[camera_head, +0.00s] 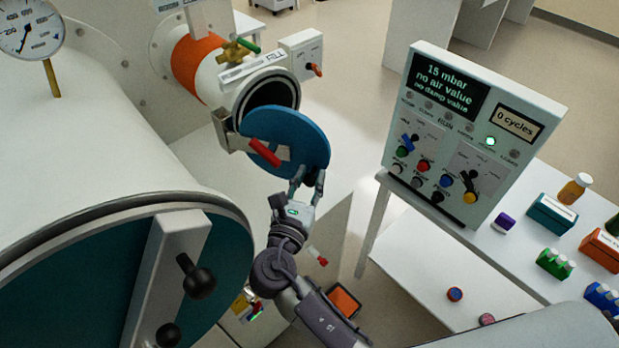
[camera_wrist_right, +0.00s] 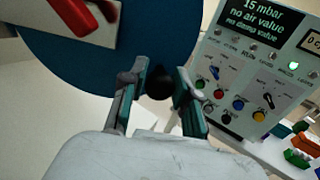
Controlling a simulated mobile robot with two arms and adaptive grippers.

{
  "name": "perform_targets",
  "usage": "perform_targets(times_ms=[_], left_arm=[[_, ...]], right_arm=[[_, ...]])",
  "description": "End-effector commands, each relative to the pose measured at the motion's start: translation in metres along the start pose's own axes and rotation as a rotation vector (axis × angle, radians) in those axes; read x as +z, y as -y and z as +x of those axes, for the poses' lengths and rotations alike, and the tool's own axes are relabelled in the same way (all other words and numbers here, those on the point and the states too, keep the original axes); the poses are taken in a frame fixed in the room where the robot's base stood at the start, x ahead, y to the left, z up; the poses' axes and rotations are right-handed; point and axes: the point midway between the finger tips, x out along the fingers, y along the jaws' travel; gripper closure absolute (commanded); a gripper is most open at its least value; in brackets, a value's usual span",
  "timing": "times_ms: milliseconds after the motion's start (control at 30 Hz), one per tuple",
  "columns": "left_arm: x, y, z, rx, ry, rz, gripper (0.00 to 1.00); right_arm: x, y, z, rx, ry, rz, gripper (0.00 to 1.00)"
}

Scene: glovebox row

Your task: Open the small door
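The small door (camera_head: 305,133) is a round blue disc with a red handle (camera_head: 264,152) on a pale plate. It stands ajar, swung away from the small port (camera_head: 272,92), whose dark inside shows above it. The door also fills the upper left of the right wrist view (camera_wrist_right: 165,35). My right gripper (camera_head: 308,178) is at the door's lower right edge. Its fingers are apart, with a dark knob (camera_wrist_right: 159,82) at the door's edge between them in the wrist view. Whether they touch it I cannot tell. My left gripper is not in view.
A large round door (camera_head: 95,285) with black knobs is at the lower left. A control panel (camera_head: 475,130) reading "15 mbar" stands at the right, by a white table (camera_head: 450,265) with small boxes and bottles. Floor shows between port and panel.

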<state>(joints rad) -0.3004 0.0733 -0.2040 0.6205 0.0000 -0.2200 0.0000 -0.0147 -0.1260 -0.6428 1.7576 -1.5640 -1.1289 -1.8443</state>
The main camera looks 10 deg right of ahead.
Motion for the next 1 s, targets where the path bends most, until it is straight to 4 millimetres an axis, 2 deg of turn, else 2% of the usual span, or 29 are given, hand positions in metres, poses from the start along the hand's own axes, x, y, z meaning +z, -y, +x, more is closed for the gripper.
perform_targets(times_ms=[33,100,467,800,1000], left_arm=[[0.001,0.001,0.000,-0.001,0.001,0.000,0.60],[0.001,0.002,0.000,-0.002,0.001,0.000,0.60],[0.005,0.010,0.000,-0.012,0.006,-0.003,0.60],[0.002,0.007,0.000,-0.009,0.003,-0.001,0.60],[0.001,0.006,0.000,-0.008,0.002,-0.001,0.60]], right_arm=[[0.000,0.000,0.000,0.000,0.000,0.000,0.58],[0.000,0.000,0.000,0.000,0.000,0.000,0.47],[-0.001,0.000,-0.004,0.000,-0.001,-0.002,0.47],[-0.001,0.000,-0.057,0.001,-0.003,-0.002,0.47],[0.000,0.000,-0.074,0.001,-0.001,0.000,0.47]])
